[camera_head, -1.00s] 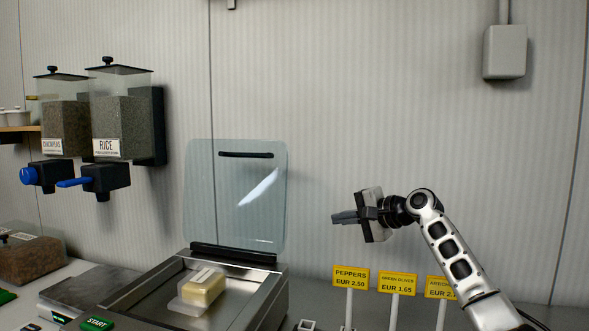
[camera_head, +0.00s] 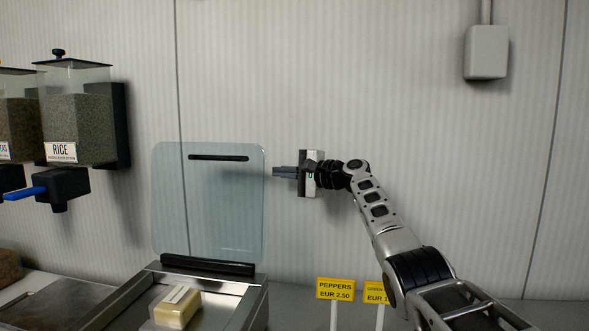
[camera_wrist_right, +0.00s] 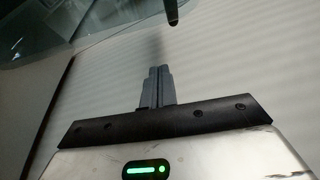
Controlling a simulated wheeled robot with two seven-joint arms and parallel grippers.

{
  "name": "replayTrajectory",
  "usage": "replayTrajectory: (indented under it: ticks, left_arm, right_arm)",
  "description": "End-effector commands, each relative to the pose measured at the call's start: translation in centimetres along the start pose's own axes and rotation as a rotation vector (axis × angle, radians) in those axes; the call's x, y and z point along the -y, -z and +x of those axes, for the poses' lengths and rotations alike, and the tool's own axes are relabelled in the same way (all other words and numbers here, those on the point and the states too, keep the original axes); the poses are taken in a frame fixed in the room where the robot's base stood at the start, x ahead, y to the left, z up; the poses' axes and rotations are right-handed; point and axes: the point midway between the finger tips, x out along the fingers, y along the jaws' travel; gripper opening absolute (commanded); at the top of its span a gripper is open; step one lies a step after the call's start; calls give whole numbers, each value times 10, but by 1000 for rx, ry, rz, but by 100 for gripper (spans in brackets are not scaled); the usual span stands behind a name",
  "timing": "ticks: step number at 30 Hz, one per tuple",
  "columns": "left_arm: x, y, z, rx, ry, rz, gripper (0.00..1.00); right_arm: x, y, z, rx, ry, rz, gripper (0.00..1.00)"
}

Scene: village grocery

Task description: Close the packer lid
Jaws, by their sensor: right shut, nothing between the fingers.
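The packer lid (camera_head: 208,205) is a clear, slightly blue panel standing upright, open, at the back of the steel packer (camera_head: 250,293). It has a black handle bar (camera_head: 218,158) near its top edge and a black hinge strip along its bottom. A pale yellow block in a clear pack (camera_head: 176,307) lies inside the packer. My right gripper (camera_head: 276,172) is shut and empty, pointing left, close to the lid's upper right edge; I cannot tell if it touches. In the right wrist view the shut fingers (camera_wrist_right: 157,85) show, with the lid (camera_wrist_right: 45,30) at upper left. My left gripper is not in view.
A rice dispenser (camera_head: 75,115) with a blue lever hangs on the wall at left. Yellow price signs, one for peppers (camera_head: 335,289), stand right of the packer. A grey box (camera_head: 486,52) is on the wall at upper right. The wall between is bare.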

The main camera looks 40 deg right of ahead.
Motion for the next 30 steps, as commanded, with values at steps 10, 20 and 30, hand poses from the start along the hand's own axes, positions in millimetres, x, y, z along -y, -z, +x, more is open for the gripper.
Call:
replayTrajectory:
  ticks: [10, 20, 30]
  left_arm:
    - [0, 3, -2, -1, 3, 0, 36]
    - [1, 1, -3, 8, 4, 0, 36]
    - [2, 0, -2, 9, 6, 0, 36]
  right_arm:
    - [0, -12, 2, -3, -2, -6, 0]
    - [0, -33, -6, -2, -2, -4, 0]
    - [0, -38, -7, 0, -1, -2, 0]
